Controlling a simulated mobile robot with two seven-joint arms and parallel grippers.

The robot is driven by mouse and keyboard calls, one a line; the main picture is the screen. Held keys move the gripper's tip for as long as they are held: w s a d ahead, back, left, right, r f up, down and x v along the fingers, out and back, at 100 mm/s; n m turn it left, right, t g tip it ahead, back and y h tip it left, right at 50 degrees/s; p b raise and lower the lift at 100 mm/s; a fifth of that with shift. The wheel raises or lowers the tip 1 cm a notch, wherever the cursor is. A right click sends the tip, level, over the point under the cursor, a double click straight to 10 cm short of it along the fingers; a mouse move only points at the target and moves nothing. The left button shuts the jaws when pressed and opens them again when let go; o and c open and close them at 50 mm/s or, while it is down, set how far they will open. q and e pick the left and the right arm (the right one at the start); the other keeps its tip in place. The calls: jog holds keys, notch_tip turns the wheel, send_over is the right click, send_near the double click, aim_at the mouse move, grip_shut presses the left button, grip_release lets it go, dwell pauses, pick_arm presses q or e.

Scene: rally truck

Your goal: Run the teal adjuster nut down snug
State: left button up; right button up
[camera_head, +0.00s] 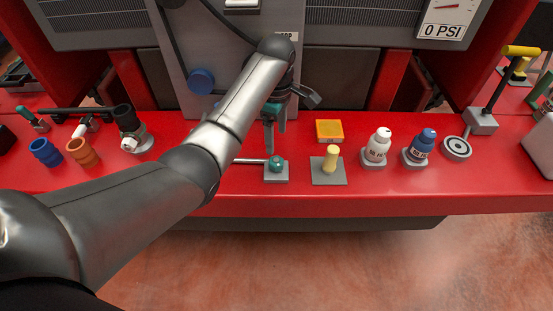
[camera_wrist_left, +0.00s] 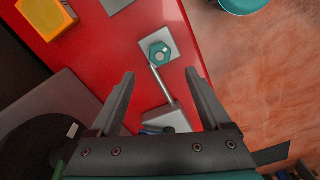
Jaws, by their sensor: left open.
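The teal adjuster nut (camera_head: 276,163) sits on a small grey block (camera_head: 276,178) near the front of the red deck, with a thin metal rod (camera_head: 249,161) running left from it behind my arm. In the left wrist view the nut (camera_wrist_left: 160,52) shows from above on its pale grey block, ahead of the fingertips. The rod (camera_wrist_left: 163,86) runs from it back between the fingers toward another grey block (camera_wrist_left: 168,119). My left gripper (camera_head: 276,130) is open and empty, fingers pointing down, above the deck and behind the nut in the head view. My right gripper is not in view.
Right of the nut stand a yellow peg (camera_head: 332,159) on a grey plate, an orange box (camera_head: 329,130), a white bottle (camera_head: 377,145) and a blue bottle (camera_head: 422,144). Blue (camera_head: 45,152) and orange (camera_head: 82,152) fittings stand left. A grey panel rises behind.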

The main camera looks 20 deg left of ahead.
aim_at(276, 161)
pick_arm(q)
notch_tip(276, 161, down, 10)
jog(key=shift+r+b, duration=0.1)
jog(key=shift+b, duration=0.9)
jog(key=shift+c, duration=0.2)
grip_shut()
